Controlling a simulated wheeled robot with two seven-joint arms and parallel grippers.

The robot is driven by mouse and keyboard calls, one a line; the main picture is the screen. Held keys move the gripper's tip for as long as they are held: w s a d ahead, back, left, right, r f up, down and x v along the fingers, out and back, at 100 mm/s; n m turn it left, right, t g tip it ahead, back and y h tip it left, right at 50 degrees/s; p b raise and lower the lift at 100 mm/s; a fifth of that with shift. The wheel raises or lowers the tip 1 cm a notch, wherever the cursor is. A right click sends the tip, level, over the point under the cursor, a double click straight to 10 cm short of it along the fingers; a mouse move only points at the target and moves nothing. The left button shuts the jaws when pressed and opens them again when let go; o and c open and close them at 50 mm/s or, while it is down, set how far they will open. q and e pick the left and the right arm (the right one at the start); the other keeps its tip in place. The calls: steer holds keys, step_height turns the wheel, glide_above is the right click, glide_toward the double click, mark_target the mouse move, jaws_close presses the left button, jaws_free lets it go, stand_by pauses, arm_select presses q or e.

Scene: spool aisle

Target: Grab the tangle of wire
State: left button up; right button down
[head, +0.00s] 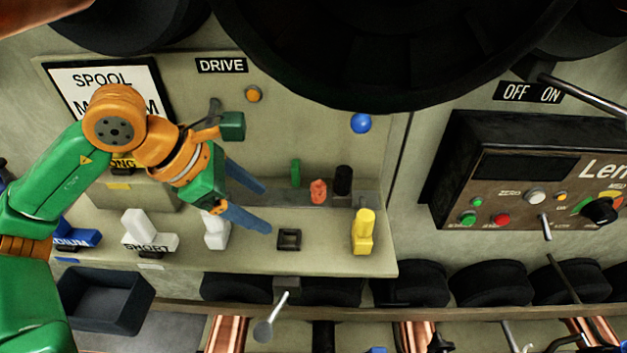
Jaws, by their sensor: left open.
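I cannot make out a tangle of wire for certain in the head view. A small lumpy red piece (318,190) stands on the shelf, between a green piece (295,172) and a black cylinder (343,180); it is too small to tell whether it is wire. My left gripper (266,211) reaches in from the left above the shelf. Its two blue fingers are apart with nothing seen between them, and their tips point right, to the left of the red piece. My right gripper is not in view.
The shelf (330,262) also carries a yellow piece (363,232), a black square frame (288,239) and white pieces, one (215,232) partly behind my gripper. A dark bin (105,300) is at lower left. A large black wheel (390,45) overhangs the top. A control box (530,175) is right.

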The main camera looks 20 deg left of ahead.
mark_target(313, 186)
arm_select(q)
steer(key=w+d+p, duration=0.1)
steer(key=w+d, duration=0.2)
steer(key=d, duration=0.1)
steer(key=w+d+p, duration=0.1)
steer(key=w+d, duration=0.1)
steer(key=shift+w+r+p, duration=0.3)
steer(key=shift+p, duration=0.05)
steer(key=shift+w+d+f, duration=0.65)
steer(key=shift+w+d, duration=0.05)
steer(key=shift+f, duration=0.15)
steer(key=shift+c, duration=1.1)
jaws_close()
